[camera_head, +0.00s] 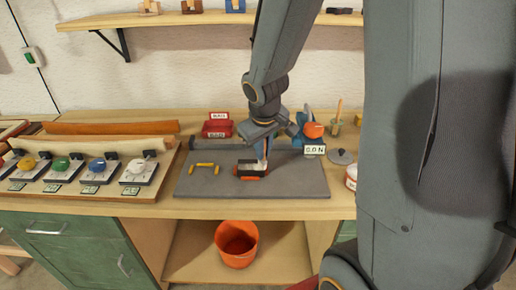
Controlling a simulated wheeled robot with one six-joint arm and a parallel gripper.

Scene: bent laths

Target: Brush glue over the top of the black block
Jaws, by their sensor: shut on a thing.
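The black block (250,171) lies on the grey mat (205,172) in the middle of the bench, with a small orange piece at its front edge. My gripper (263,146) is above the block, pointing down, and is shut on a pale, thin tool that looks like a brush (261,160). Its lower end is at or just over the block's top; I cannot tell whether it touches. The arm hides the brush's upper part. Whether glue lies on the block is too small to tell.
A yellow handle-shaped piece (205,165) lies left on the mat. A red bin (217,126) stands behind. A force display (315,150), a grey lid (341,156) and a white-and-red pot (351,177) are at right. Coloured knobs (62,162) line the left. An orange bucket (237,243) stands below.

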